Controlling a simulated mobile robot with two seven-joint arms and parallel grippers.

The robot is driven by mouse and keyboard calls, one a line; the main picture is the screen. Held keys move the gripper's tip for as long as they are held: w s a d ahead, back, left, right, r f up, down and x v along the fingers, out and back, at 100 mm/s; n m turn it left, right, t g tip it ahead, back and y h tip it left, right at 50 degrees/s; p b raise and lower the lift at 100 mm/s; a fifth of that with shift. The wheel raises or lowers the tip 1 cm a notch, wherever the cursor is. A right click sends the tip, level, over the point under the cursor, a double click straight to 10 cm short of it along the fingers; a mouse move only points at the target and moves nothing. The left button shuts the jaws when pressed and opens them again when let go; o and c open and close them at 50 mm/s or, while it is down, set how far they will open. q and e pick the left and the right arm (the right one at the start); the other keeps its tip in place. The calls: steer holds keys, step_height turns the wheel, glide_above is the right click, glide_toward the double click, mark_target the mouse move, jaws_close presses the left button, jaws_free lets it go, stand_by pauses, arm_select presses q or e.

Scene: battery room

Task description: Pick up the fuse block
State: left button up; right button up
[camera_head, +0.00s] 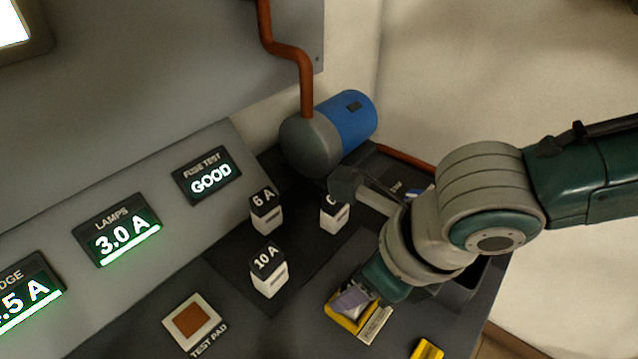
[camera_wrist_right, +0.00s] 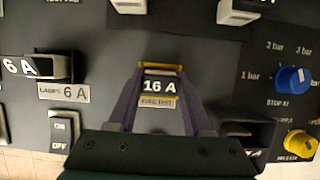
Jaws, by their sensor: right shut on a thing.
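A fuse block marked 16 A (camera_wrist_right: 160,86) has a dark top and sits at a yellow-edged place on the panel, in the right wrist view. My right gripper (camera_wrist_right: 158,100) is shut on it, with one purple finger on each side. In the head view my right gripper (camera_head: 352,300) points down at the yellow frame (camera_head: 341,318), and its finger and wrist hide most of the block. Other white fuse blocks with black tops stand on the dark mat: a 6 A block (camera_head: 265,212), a 10 A block (camera_head: 268,272) and a partly hidden one (camera_head: 334,214). My left gripper is not in view.
A test pad (camera_head: 194,321) lies left of the gripper. Displays read GOOD (camera_head: 210,178) and 3.0 A (camera_head: 124,238). A blue-and-grey motor (camera_head: 345,122) stands behind. In the wrist view, an ON/OFF switch (camera_wrist_right: 64,130) and blue (camera_wrist_right: 292,80) and yellow (camera_wrist_right: 299,144) knobs flank the gripper.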

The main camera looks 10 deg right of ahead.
jaws_close()
steer(key=shift+r, duration=0.1)
